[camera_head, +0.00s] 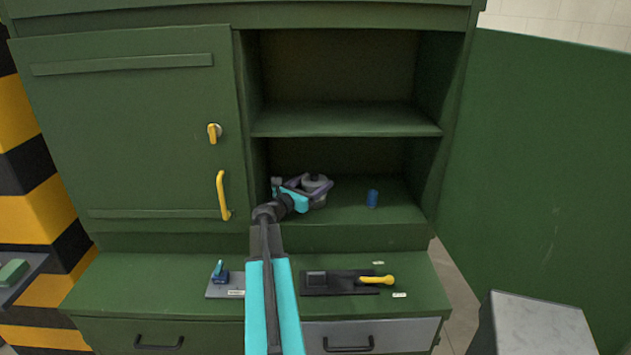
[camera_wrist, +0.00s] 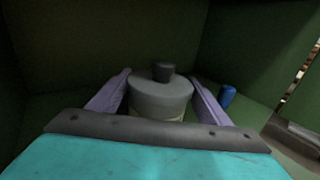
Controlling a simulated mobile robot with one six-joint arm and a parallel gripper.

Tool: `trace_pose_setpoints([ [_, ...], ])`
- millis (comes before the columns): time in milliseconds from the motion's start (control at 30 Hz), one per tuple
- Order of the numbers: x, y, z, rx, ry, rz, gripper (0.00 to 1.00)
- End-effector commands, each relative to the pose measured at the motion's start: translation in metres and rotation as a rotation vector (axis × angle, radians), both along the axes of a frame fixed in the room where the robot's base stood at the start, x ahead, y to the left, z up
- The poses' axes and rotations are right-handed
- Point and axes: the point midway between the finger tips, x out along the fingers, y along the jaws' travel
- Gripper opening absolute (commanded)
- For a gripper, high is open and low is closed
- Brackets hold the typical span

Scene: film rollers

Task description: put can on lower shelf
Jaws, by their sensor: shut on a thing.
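The can is a grey round container with a dark knob on top, seen in the wrist view (camera_wrist: 160,95) between the two purple fingers of my gripper (camera_wrist: 157,100). In the head view my gripper (camera_head: 312,188) is inside the lower compartment of the green cabinet, shut on the can (camera_head: 315,183). The can is upright at the left-middle of the lower shelf (camera_head: 345,213). I cannot tell whether its base touches the shelf; my gripper and arm hide its lower part.
A small blue cylinder (camera_head: 372,198) stands on the lower shelf to the right, apart from my gripper; it also shows in the wrist view (camera_wrist: 227,96). The upper shelf (camera_head: 345,120) is empty. A closed door (camera_head: 130,130) is at left. A yellow-handled lever (camera_head: 377,280) sits on the counter below.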

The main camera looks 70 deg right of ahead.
Motion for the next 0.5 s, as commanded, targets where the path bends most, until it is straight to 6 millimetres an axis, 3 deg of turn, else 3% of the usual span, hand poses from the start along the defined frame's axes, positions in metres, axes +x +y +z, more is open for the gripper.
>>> trace_pose_setpoints([
  [467,-0.0002,0.0,-0.0049,-0.001,-0.001,0.0,0.33],
  [500,-0.0002,0.0,-0.0049,0.0,-0.001,0.0,0.75],
])
